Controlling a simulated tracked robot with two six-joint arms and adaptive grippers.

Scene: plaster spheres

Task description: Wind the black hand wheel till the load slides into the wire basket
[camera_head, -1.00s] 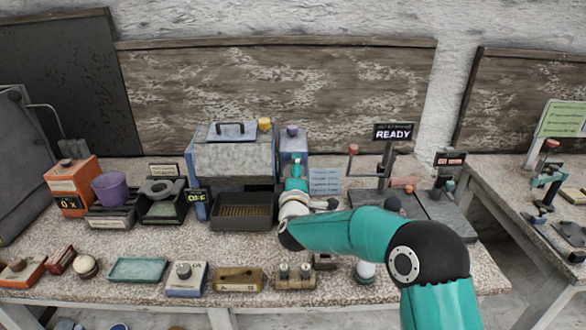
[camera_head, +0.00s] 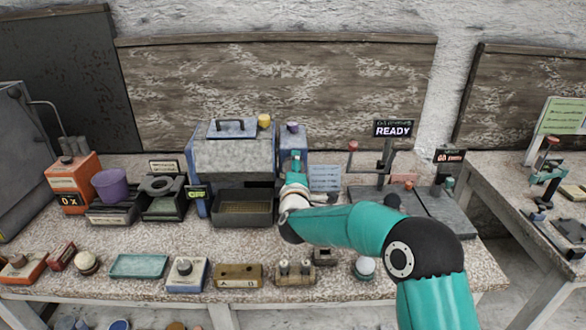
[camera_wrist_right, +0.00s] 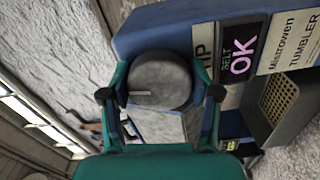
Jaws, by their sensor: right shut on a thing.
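The tumbler (camera_head: 232,158) is a grey box with a handled lid and blue end housings. My right gripper (camera_wrist_right: 160,84) has its teal fingers on both sides of the round, dark hand wheel (camera_wrist_right: 158,68) and is shut on it. A pale line marks the wheel's face. In the head view my right gripper (camera_head: 294,172) is at the tumbler's right end and hides the wheel. The dark wire basket (camera_head: 243,220) with a mesh floor sits in front of the tumbler and looks empty. The load is not visible. My left gripper is not in view.
A panel beside the wheel reads BELT OK (camera_wrist_right: 240,58). A purple cup (camera_head: 111,186) and an orange box (camera_head: 72,180) stand at the left. A green tray (camera_head: 138,266) and several small blocks line the front edge. A READY sign (camera_head: 393,129) stands behind my right forearm.

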